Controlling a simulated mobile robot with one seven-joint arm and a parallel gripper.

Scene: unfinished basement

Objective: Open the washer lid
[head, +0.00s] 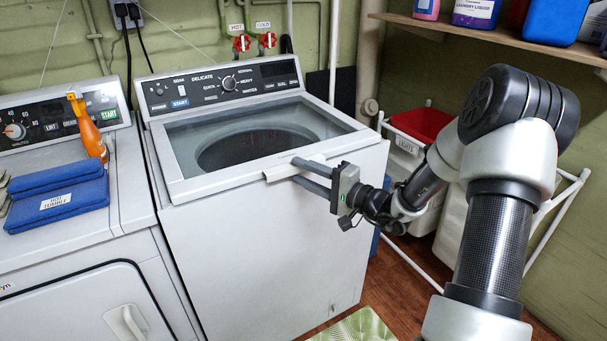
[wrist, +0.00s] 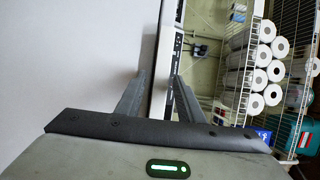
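The washer (head: 270,240) stands at the centre of the head view. Its lid (head: 240,177) has a pale frame around a clear window, through which the dark drum shows. The lid looks down, lying flat on the top. A pale handle lip (head: 283,174) sticks out at its front edge. My gripper (head: 296,170) is at this lip from the front right, with its fingers apart, one above the other. The upper finger is over the lip and the lower one is at or below it. Contact is unclear. In the wrist view my gripper (wrist: 160,85) shows a gap between the fingers.
A dryer (head: 115,215) stands close on the left, with folded blue cloths (head: 60,200) and an orange spray bottle (head: 88,130) on it. A detergent shelf (head: 490,38) hangs at upper right. A red-lined hamper (head: 420,124) and white rack stand right of the washer.

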